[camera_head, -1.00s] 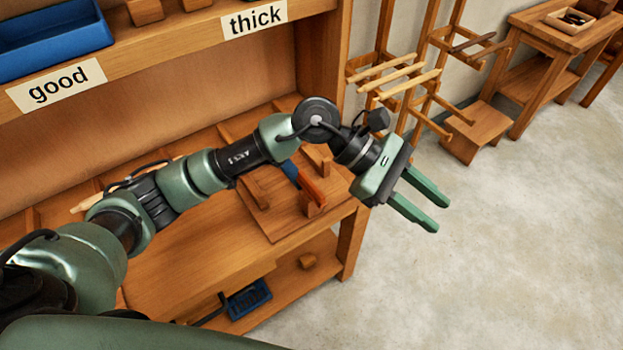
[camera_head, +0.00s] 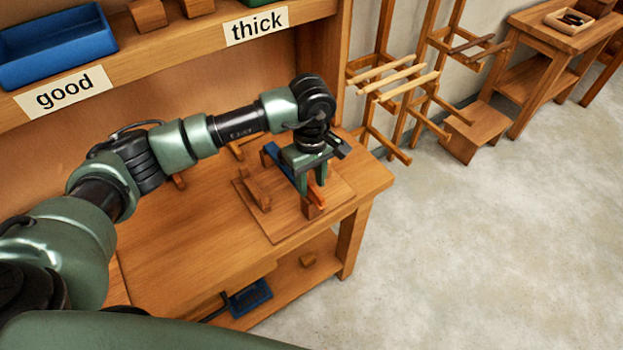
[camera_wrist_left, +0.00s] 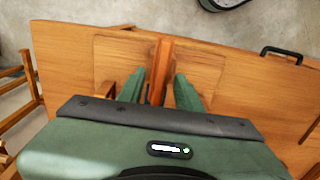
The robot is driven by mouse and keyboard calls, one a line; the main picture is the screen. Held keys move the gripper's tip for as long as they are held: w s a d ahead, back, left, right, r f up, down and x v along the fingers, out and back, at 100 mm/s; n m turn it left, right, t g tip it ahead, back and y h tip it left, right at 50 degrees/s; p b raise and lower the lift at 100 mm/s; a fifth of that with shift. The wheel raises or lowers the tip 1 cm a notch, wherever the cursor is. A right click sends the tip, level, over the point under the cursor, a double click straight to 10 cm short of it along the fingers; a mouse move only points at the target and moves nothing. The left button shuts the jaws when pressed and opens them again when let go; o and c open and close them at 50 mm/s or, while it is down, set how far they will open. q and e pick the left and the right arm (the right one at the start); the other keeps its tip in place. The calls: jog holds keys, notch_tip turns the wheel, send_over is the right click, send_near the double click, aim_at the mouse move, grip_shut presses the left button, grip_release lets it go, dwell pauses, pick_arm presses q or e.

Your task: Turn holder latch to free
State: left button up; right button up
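The holder is a flat wooden base (camera_head: 276,226) with upright wooden blocks (camera_head: 257,193) on the bench's right end. A narrow bar, blue (camera_head: 271,153) at the far part and orange (camera_head: 316,194) at the near part, lies across it; I cannot tell which part is the latch. My left gripper (camera_head: 311,188) points down over this bar, its fingers apart. In the left wrist view, the orange bar (camera_wrist_left: 161,62) runs between the two green fingers (camera_wrist_left: 160,92), with no clear contact on either side. The gripper hides the bar's middle. My right gripper is not in view.
A wooden rack (camera_head: 400,95) stands to the right. Open floor (camera_head: 490,260) lies right of the bench.

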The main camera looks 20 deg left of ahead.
pick_arm(q)
jog(key=shift+f, duration=0.35)
grip_shut()
